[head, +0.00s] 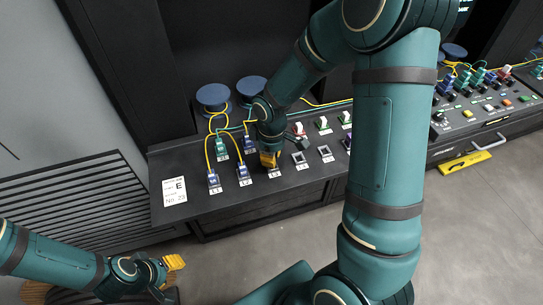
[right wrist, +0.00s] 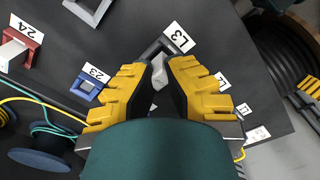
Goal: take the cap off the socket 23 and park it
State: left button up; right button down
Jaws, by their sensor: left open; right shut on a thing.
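The socket 23 (right wrist: 86,89) shows in the right wrist view as a small blue frame beside its number label, with no cap seen standing on it. In the head view my right arm hides it. My right gripper (head: 268,160) is low over the front row at the L3 place (right wrist: 158,49), pointing down. In the right wrist view its yellow fingers are shut on a small pale cap (right wrist: 160,77), mostly hidden between them. I cannot tell whether the cap touches the L3 frame. My left gripper (head: 168,275) is open and empty, off the bench front.
Blue plugs with yellow cables stand at L1 (head: 213,180) and L2 (head: 244,174). Empty square frames (head: 300,160) lie to the right of L3. A red-and-white cap (right wrist: 22,46) stands at 24. Blue spools (head: 213,97) stand behind. A sign E (head: 174,190) lies at the left.

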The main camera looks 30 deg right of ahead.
jog(key=shift+f+b, duration=0.5)
jog(key=shift+f, duration=0.05)
dwell(0.5)
jog(key=c, duration=1.1)
grip_release()
jog(key=shift+o, duration=0.2)
notch_tip(320, 180, up, 12)
jog(key=shift+s, duration=0.1)
